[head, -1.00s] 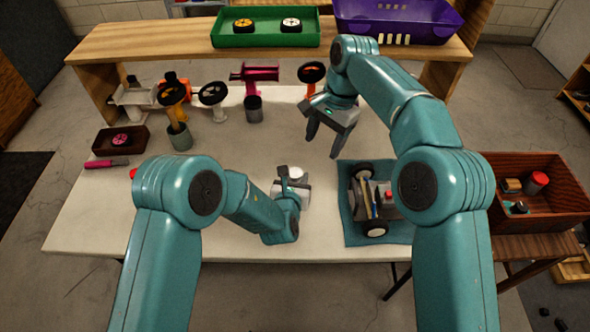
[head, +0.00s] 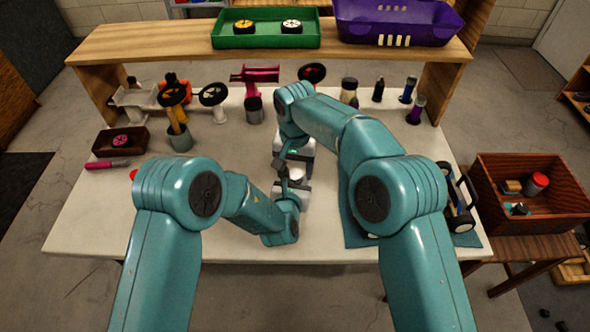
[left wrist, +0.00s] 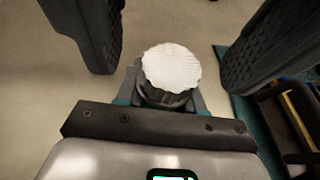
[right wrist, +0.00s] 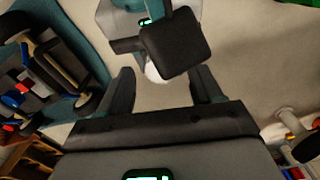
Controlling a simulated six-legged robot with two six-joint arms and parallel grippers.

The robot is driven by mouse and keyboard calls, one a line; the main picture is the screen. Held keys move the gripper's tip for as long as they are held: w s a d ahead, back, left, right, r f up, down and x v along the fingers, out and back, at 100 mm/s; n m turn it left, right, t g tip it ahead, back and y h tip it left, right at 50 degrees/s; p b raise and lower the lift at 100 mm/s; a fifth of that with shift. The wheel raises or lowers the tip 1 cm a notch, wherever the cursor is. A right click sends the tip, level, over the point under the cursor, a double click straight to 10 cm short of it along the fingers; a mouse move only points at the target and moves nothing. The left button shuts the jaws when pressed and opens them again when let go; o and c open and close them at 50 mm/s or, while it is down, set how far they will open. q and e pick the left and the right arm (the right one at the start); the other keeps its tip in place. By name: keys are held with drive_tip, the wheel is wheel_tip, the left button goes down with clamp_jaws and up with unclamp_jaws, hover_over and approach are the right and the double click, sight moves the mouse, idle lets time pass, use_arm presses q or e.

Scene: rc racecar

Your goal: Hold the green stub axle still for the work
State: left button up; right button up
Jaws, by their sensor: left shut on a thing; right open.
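My left gripper (head: 294,181) is low over the middle of the table, shut. In the left wrist view a round part with a white ribbed top (left wrist: 171,67) and dark sides is at its jaws. Green-teal edges show beside this part; I take the held piece to be the green stub axle, but most of it is hidden. My right gripper (head: 293,162) is open above and just behind the left gripper. In the right wrist view its fingers (right wrist: 163,88) are spread, with the dark left finger block and a bit of white between and beyond them.
The car (head: 459,205) lies on a teal mat (head: 360,235) to the right, partly behind my right arm. Steering wheels, a magenta part (head: 254,75) and cups stand at the back. A wooden box (head: 535,160) is at right.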

drive_tip(key=shift+f, duration=0.65)
drive_tip(key=c, duration=1.1)
drive_tip(key=shift+o, duration=0.2)
drive_tip(key=shift+m, duration=0.8)
drive_tip(key=o, duration=1.1)
drive_tip(key=shift+c, duration=0.2)
drive_tip(key=shift+r, duration=0.1)
